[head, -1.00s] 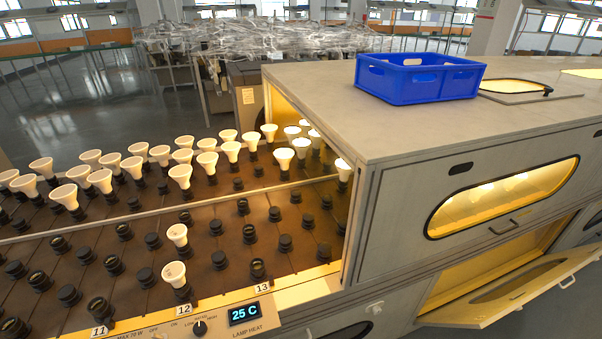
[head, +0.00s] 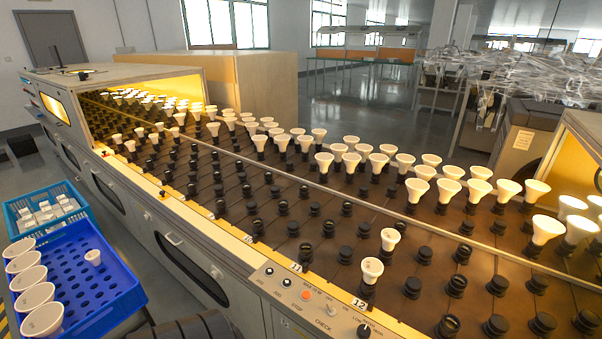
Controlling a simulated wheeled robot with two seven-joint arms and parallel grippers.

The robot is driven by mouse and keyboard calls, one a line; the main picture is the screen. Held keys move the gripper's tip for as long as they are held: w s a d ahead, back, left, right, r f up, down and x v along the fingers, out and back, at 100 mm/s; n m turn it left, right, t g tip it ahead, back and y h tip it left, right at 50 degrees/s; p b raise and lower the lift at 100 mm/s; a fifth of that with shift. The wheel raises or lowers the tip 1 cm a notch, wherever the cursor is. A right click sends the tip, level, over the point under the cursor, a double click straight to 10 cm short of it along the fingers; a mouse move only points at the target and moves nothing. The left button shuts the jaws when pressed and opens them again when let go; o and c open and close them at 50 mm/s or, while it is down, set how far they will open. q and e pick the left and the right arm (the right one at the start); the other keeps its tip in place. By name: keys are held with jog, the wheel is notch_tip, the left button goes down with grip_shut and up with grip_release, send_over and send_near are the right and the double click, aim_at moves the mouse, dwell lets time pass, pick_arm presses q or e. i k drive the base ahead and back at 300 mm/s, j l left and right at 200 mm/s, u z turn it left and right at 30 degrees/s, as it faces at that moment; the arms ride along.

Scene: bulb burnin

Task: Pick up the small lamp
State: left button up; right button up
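Two small white lamps stand upright in black sockets near the front edge of the rack in the head view, one nearer (head: 371,270) by label 12 and one just behind it (head: 390,238). Another small white lamp (head: 93,257) stands in the blue crate (head: 112,313) at the lower left, apart from the larger lamps there. Which of these is the task's small lamp I cannot tell. Neither gripper shows in the head view.
Larger white lamps (head: 547,229) fill the back rows of the rack. Several larger lamps (head: 37,296) stand along the crate's left side. A lighter blue crate (head: 22,212) sits behind it. The control panel (head: 315,305) lines the rack's front edge, with many empty sockets behind.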

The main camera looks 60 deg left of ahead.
aim_at(93, 257)
jog(key=u, duration=3.4)
jog(key=z, duration=1.9)
jog(key=u, duration=1.85)
jog(key=i+j+z, duration=0.1)
jog(key=z, duration=0.35)
jog(key=i+j+z, duration=0.2)
jog(key=z, duration=0.25)
jog(key=i+j+z, duration=0.15)
jog(key=z, duration=0.25)
